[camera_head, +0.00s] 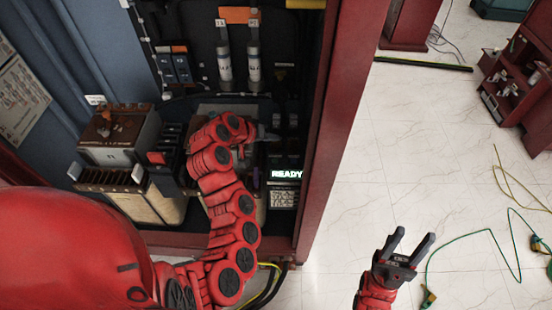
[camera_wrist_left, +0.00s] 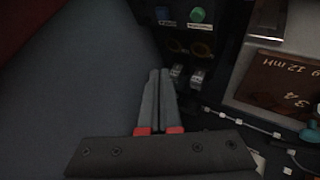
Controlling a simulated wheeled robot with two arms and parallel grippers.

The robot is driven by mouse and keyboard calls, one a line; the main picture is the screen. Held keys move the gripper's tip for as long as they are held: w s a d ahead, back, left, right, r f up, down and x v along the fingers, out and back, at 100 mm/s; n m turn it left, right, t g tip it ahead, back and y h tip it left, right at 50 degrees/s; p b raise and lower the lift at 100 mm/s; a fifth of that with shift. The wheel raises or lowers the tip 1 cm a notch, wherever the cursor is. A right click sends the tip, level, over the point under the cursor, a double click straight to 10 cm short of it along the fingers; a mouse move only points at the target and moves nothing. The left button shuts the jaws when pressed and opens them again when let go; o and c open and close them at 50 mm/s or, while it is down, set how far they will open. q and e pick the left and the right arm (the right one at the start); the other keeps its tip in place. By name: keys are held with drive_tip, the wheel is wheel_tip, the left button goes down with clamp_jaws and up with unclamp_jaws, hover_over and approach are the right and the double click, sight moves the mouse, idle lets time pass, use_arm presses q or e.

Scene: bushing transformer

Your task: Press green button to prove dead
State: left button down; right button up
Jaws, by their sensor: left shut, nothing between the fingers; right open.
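In the left wrist view a round green button (camera_wrist_left: 198,15) sits on a dark panel near the top edge, beside a blue button (camera_wrist_left: 165,13). My left gripper (camera_wrist_left: 159,72) is shut and empty. Its fingertips point toward the panel and appear below the two buttons in the picture, apart from them. In the head view my left arm reaches into the cabinet, and the left gripper (camera_head: 268,137) is partly hidden against dark parts; I cannot make out the green button there. My right gripper (camera_head: 407,243) is open and empty over the floor, outside the cabinet.
A brown-topped transformer box (camera_head: 118,133) stands left of the arm. The red cabinet post (camera_head: 340,120) bounds the opening on the right. Cables (camera_head: 485,235) lie on the pale floor.

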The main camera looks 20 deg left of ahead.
use_arm(q)
drive_tip(key=shift+f, duration=0.1)
drive_tip(key=b, duration=0.4)
hover_over(275, 161)
drive_tip(key=f, duration=0.7)
drive_tip(key=shift+s+a+f, duration=0.25)
drive_tip(key=shift+s+f, duration=0.15)
drive_tip(key=shift+f, duration=0.45)
drive_tip(key=shift+b, duration=0.3)
idle(0.5)
drive_tip(key=shift+f+b, duration=0.4)
drive_tip(key=shift+b, duration=0.05)
drive_tip(key=shift+f+b, duration=0.45)
idle(0.6)
drive_tip(key=shift+r, duration=0.85)
drive_tip(key=shift+p, duration=0.3)
